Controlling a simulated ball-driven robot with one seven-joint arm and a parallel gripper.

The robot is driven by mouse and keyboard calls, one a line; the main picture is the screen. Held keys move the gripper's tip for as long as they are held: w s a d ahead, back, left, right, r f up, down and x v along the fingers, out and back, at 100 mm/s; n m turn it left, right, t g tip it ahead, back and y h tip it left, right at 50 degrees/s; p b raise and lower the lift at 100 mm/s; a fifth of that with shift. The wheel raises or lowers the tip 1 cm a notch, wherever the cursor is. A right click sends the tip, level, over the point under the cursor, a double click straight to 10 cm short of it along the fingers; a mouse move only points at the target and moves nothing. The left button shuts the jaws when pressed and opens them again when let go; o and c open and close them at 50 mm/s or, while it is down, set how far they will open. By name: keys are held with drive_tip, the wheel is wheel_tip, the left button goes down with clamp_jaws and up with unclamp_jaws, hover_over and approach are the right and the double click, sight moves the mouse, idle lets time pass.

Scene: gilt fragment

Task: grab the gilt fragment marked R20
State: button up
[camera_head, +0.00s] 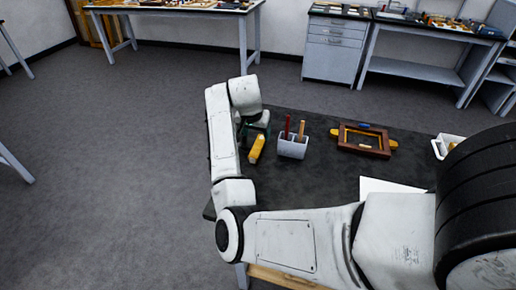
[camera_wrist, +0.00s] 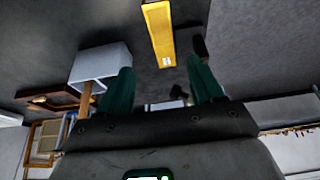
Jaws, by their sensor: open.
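A yellow-gold bar, a gilt fragment (camera_head: 257,148), lies on the dark table top beside the grey holder. In the wrist view the same gilt fragment (camera_wrist: 158,35) has a small pale label near its lower end, too small to read as R20. My gripper (camera_head: 258,123) is just behind it in the head view, partly hidden by my arm. In the wrist view my gripper (camera_wrist: 161,70) has its green fingers apart with nothing between them. The fragment's near end is just beyond the fingertips, toward the right finger.
A grey holder (camera_head: 293,147) with a red and a yellow-brown upright tool stands right of the fragment. A brown frame (camera_head: 363,140) with yellow pieces lies farther right, then a white tray (camera_head: 440,147). A white sheet (camera_head: 385,188) lies near my arm. Open floor is left.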

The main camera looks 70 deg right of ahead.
sight(258, 146)
drive_tip(key=x, duration=0.3)
drive_tip(key=shift+f, duration=0.3)
drive_tip(key=shift+w+p+x, duration=0.15)
drive_tip(key=shift+p+x, duration=0.25)
drive_tip(key=shift+x, duration=1)
drive_tip(key=shift+w+p+x, duration=0.1)
drive_tip(key=shift+p+x, duration=0.25)
drive_tip(key=shift+x, duration=1.1)
drive_tip(key=shift+a, duration=0.15)
drive_tip(key=c, duration=1.1)
drive_tip(key=shift+c, duration=0.2)
